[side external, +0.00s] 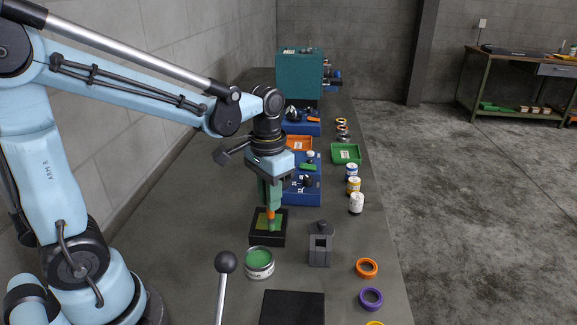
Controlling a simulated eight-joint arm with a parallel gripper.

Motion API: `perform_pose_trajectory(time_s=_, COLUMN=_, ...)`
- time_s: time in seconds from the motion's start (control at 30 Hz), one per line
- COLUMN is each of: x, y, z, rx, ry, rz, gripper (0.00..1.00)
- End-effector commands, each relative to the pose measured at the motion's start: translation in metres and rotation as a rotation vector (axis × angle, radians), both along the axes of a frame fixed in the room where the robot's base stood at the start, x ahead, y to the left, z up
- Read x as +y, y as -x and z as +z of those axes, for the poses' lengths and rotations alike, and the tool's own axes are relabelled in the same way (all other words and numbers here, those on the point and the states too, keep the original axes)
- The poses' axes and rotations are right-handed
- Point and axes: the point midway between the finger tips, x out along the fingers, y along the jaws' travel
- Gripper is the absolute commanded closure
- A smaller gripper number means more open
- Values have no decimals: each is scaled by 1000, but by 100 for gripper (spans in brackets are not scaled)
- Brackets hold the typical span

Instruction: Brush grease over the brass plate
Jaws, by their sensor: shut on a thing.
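The brass plate (261,222) lies on a black block on the bench, in front of my arm. Green grease shows over part of its face. My gripper (270,204) points straight down above the plate, shut on a brush (271,214) with an orange part showing below the fingers. The brush is upright, and its lower end is at or just above the plate; I cannot tell if it touches. An open tin of green grease (259,257) stands just in front of the block.
A dark grey stand (320,245) is right of the plate. A lever with a ball knob (226,262) rises in front. Small cans (356,203), a green tray (346,153) and blue trays stand farther back.

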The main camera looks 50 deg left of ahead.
Motion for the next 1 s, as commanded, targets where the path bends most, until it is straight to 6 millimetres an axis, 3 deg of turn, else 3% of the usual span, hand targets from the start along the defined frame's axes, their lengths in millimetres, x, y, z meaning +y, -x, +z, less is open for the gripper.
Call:
perform_pose_trajectory(time_s=0.03, x=0, y=1, z=13, rx=0, ry=0, rz=1, gripper=100)
perform_pose_trajectory(time_s=0.6, x=1, y=0, z=64, rx=0, ry=0, rz=0, gripper=100)
perform_pose_trajectory(time_s=1.0, x=1, y=0, z=76, rx=0, ry=0, rz=0, gripper=100)
